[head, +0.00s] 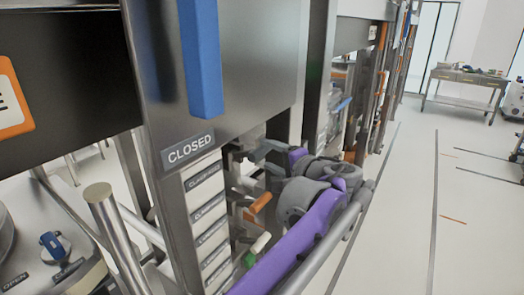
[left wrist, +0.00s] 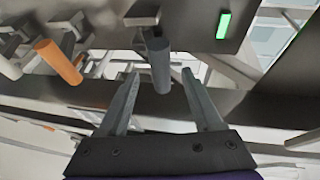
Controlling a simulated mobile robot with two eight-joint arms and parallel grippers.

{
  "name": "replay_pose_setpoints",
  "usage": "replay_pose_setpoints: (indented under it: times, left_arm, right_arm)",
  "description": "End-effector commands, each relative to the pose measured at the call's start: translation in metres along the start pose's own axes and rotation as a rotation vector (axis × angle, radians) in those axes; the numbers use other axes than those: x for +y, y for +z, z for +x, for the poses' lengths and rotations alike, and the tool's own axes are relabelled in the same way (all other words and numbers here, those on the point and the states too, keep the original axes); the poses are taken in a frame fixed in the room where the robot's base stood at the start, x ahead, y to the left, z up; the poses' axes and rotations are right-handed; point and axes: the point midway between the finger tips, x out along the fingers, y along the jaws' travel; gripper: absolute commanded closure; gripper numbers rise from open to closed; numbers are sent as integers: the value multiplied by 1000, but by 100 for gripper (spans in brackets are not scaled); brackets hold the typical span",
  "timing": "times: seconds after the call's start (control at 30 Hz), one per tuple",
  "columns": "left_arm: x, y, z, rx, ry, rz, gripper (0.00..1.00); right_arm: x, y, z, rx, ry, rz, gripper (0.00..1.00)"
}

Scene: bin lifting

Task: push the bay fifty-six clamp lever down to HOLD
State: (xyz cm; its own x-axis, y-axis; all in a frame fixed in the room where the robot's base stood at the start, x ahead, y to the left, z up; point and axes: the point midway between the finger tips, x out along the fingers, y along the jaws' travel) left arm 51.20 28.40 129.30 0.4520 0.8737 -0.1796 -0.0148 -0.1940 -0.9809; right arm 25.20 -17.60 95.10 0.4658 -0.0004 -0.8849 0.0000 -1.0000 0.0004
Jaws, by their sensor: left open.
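My left gripper (head: 258,158) reaches in beside the steel rack column, at the upper end of a vertical row of clamp levers. In the left wrist view its two fingers (left wrist: 160,78) are open. A dark grey lever handle (left wrist: 160,62) shows in the gap between them, with no visible contact. An orange lever handle (left wrist: 58,62) is left of the fingers; it also shows in the head view (head: 261,203). Below it are a white handle (head: 260,243) and a green one (head: 249,259). Label plates (head: 204,177) run down the column, too small to read surely, so I cannot tell which lever is bay fifty-six. My right gripper is out of view.
A panel marked CLOSED (head: 187,149) with a blue handle (head: 202,60) stands left of my arm. A green light (left wrist: 224,24) glows on the rack. A round steel post (head: 112,225) stands at the lower left. The aisle floor (head: 410,210) on the right is clear.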

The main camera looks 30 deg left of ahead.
Motion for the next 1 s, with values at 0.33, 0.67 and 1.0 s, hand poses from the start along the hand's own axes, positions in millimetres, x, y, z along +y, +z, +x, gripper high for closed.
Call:
replay_pose_setpoints:
  times: [0.33,0.67,1.0]
  left_arm:
    - [0,0,39,-1,0,0,33]
    - [0,0,40,1,1,1,40]
    - [0,0,40,0,1,1,100]
  right_arm:
    - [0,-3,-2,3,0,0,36]
    - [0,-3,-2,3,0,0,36]
    - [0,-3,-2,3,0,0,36]
